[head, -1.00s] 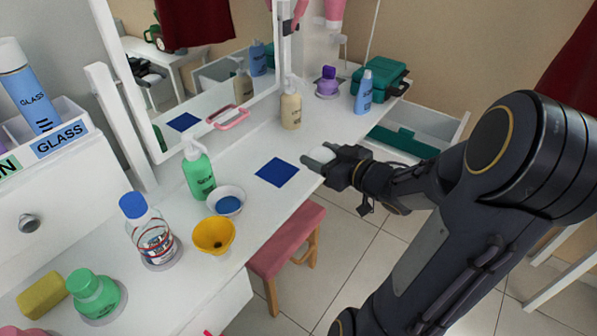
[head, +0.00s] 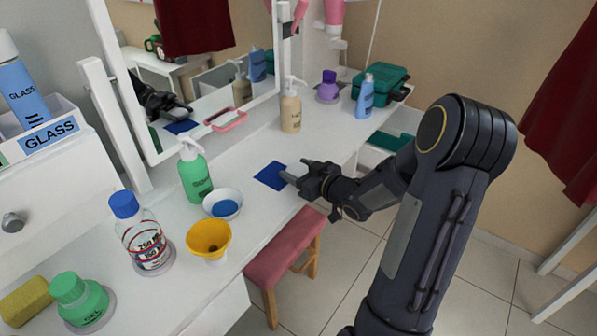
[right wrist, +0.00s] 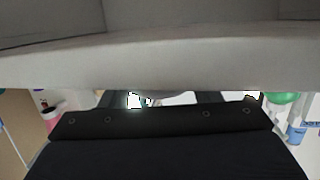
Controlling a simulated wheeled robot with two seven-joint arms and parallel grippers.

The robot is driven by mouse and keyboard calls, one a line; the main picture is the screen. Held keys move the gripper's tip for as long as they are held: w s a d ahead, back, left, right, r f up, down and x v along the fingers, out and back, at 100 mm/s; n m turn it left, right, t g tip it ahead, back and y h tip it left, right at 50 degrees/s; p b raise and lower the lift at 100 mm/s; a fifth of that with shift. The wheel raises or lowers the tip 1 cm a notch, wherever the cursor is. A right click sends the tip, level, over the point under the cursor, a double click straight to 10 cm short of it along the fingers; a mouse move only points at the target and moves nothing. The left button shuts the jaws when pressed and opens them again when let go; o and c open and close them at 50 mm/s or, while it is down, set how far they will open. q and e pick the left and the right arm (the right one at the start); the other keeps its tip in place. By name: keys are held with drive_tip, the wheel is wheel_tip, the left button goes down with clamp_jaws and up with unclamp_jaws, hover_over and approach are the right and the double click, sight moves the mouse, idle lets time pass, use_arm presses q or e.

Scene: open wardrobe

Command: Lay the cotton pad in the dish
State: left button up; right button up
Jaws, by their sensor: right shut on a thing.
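My right gripper (head: 295,172) is over the white dressing table at the right edge of a dark blue square (head: 270,176). It is shut on the white cotton pad (head: 298,170), which hardly stands out against the white tabletop. In the right wrist view a white strip (right wrist: 180,98) shows between the gripper parts; I cannot tell if it is the pad. The small white dish (head: 235,194) with a blue inside stands left of the gripper, apart from it. My left gripper is not in view.
A green pump bottle (head: 194,175) stands behind the dish and a yellow cup (head: 208,238) in front. A clear blue-capped bottle (head: 141,235) is at left. A cream pump bottle (head: 291,108) stands behind the gripper. A pink stool (head: 285,250) is below the table edge.

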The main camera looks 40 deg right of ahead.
drive_tip(key=shift+f, duration=0.2)
drive_tip(key=o, duration=1)
